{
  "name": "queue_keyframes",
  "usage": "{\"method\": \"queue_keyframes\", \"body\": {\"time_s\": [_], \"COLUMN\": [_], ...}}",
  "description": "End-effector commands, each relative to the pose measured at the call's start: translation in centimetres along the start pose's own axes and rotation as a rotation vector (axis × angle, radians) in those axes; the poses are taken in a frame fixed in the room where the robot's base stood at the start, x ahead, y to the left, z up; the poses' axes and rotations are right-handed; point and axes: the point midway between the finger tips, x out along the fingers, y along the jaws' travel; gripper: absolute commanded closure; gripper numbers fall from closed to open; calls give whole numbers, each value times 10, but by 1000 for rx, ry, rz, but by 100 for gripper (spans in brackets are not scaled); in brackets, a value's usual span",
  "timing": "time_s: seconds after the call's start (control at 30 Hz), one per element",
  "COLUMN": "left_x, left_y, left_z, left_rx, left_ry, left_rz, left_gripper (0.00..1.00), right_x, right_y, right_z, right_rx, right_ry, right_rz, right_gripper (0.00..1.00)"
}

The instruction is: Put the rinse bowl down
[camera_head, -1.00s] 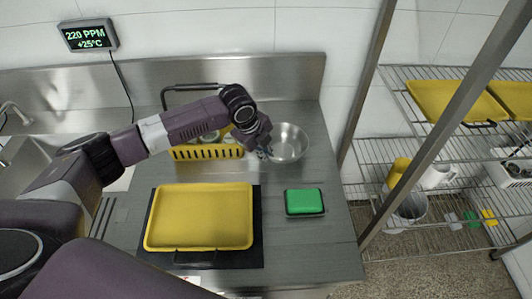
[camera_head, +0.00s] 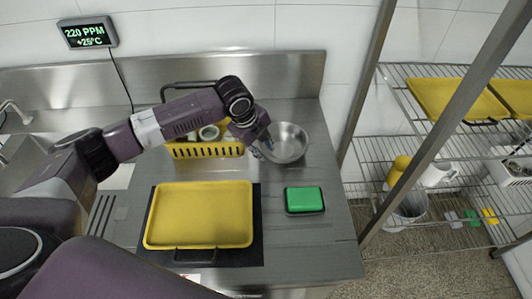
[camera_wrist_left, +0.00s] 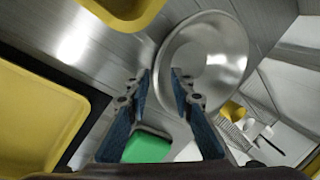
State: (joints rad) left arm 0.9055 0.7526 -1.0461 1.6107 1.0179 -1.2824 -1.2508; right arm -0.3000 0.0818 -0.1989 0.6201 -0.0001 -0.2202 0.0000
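The rinse bowl (camera_head: 290,141) is a shiny round steel bowl. It appears to sit upright on the steel counter (camera_head: 295,240), near the back right. My left gripper (camera_head: 265,151) is at the bowl's left rim. In the left wrist view the two blue-padded fingers (camera_wrist_left: 163,78) are apart, with the left edge of the bowl (camera_wrist_left: 210,55) showing between and beyond their tips. No firm contact with the rim can be made out. My right gripper is not in view.
A yellow basket (camera_head: 205,150) with cups stands left of the bowl. A yellow tray (camera_head: 198,215) lies on a black mat in front. A green sponge (camera_head: 304,199) sits in a dark dish at right. A wire rack (camera_head: 455,152) with a metal post stands beyond the counter's right edge.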

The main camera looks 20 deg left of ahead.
Motion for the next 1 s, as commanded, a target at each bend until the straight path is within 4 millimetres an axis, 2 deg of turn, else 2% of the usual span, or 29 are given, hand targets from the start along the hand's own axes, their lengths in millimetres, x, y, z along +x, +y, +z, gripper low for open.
{"method": "queue_keyframes", "body": {"time_s": [0.2,0.43,0.63,0.9,1.0], "left_x": [-48,-84,-94,-94,-90], "left_y": [-1,-1,0,0,2], "left_z": [1,1,0,0,-7], "left_rx": [1,-1,-1,-1,-9], "left_ry": [-3,-2,0,1,6], "left_rz": [-5,-2,0,0,1], "left_gripper": [78,78,78,78,78], "right_x": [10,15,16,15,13], "right_y": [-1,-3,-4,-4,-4], "right_z": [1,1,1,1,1], "right_rx": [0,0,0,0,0], "right_ry": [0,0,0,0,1], "right_rz": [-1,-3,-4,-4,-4], "right_gripper": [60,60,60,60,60]}}
